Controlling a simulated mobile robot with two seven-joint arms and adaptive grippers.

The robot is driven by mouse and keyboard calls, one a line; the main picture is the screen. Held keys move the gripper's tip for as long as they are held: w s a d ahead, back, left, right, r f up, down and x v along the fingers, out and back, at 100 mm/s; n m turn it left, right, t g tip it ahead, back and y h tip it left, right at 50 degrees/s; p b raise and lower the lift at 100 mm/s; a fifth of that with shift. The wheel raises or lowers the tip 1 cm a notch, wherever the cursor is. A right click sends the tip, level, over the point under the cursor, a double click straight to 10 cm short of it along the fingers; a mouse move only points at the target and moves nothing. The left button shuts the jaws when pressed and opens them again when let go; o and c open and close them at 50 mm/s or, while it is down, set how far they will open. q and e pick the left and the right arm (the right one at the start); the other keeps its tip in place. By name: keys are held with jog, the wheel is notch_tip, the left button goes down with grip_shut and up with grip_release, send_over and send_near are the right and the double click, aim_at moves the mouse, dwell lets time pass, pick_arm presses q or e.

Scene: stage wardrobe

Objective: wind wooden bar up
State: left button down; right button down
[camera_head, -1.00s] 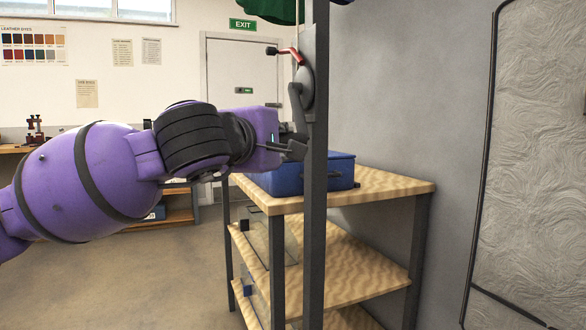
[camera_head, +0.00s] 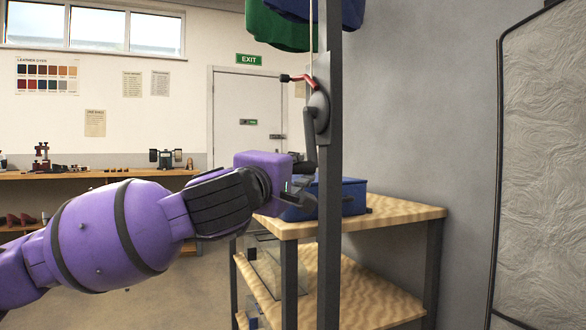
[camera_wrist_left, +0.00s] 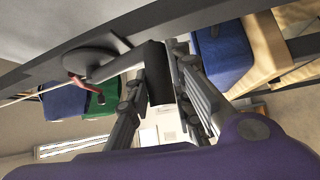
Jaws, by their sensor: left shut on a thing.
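A winch drum (camera_head: 318,112) is fixed on a dark upright post (camera_head: 328,220), with a red lever (camera_head: 299,85) beside it. Its crank arm (camera_head: 310,150) points down from the drum. My left gripper (camera_head: 303,184) is below the drum. In the left wrist view its fingers are shut around the dark crank handle (camera_wrist_left: 158,75). A pale cord (camera_head: 311,35) runs up from the winch. Green cloth (camera_head: 275,28) and blue cloth (camera_head: 340,12) hang at the top. I cannot make out the wooden bar. My right gripper is out of view.
A wooden shelf unit (camera_head: 405,212) with a blue case (camera_head: 352,195) on top stands just behind the post. A grey wall and a framed textured panel (camera_head: 545,170) are at the right. A workbench (camera_head: 100,177) stands at the back left.

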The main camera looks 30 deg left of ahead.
pick_arm(q)
jog(key=c, duration=1.6)
grip_release()
jog(key=shift+w+a+f, duration=0.15)
jog(key=shift+w+f, duration=0.05)
jog(key=shift+f, duration=0.05)
jog(key=shift+o, duration=0.2)
jog(key=shift+r, duration=0.15)
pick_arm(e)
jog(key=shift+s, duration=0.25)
pick_arm(q)
jog(key=shift+s, duration=0.1)
jog(key=shift+s, duration=0.65)
jog(key=s+d+f, duration=0.1)
jog(key=s, duration=0.9)
jog(key=shift+s+d+f, duration=0.25)
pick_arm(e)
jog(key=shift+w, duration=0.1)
